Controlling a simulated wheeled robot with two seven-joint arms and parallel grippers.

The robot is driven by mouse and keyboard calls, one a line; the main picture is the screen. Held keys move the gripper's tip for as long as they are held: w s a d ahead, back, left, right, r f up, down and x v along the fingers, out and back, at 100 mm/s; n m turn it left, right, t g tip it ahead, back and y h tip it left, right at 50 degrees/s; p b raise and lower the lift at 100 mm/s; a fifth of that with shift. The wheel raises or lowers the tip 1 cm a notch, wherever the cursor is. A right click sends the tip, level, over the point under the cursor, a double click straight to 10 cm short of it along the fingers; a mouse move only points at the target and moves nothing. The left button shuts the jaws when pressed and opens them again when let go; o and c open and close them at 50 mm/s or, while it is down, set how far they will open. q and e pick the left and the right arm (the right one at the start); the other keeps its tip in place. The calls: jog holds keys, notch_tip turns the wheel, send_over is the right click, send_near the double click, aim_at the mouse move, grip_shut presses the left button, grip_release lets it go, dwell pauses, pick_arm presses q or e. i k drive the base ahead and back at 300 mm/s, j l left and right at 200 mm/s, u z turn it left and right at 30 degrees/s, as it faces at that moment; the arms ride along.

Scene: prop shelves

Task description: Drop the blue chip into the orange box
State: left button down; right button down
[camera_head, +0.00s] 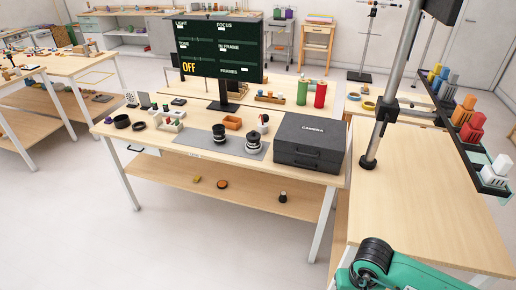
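I cannot make out a blue chip; at this distance the small pieces are hard to tell apart. Neither of my grippers is in view. Only a teal and black arm link of mine shows at the lower right.
A dark screen reading OFF (220,50) stands behind the orange box. Green (302,92) and red (320,95) cylinders stand at the back. A grey post (390,85) rises from the mostly bare right table (420,190). A rack of coloured blocks (492,178) lines its right edge.

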aim_at(235, 126)
jog(key=i+j+u, duration=0.15)
jog(key=i+u, duration=0.25)
jog(key=i+j+u, duration=0.1)
jog(key=i+u, duration=0.15)
jog(key=u, duration=0.2)
jog(key=i+u, duration=0.4)
jog(key=i+l+u, duration=0.15)
jog(key=i+u, duration=0.25)
jog(key=i, duration=0.85)
jog(key=i+z, duration=0.7)
jog(key=z, duration=0.15)
jog(key=i+l+z, duration=0.1)
jog(key=i+z, duration=0.35)
jog(key=z, duration=0.3)
jog(key=i+z, duration=0.35)
jog(key=k+j, duration=0.05)
jog(key=k, duration=0.05)
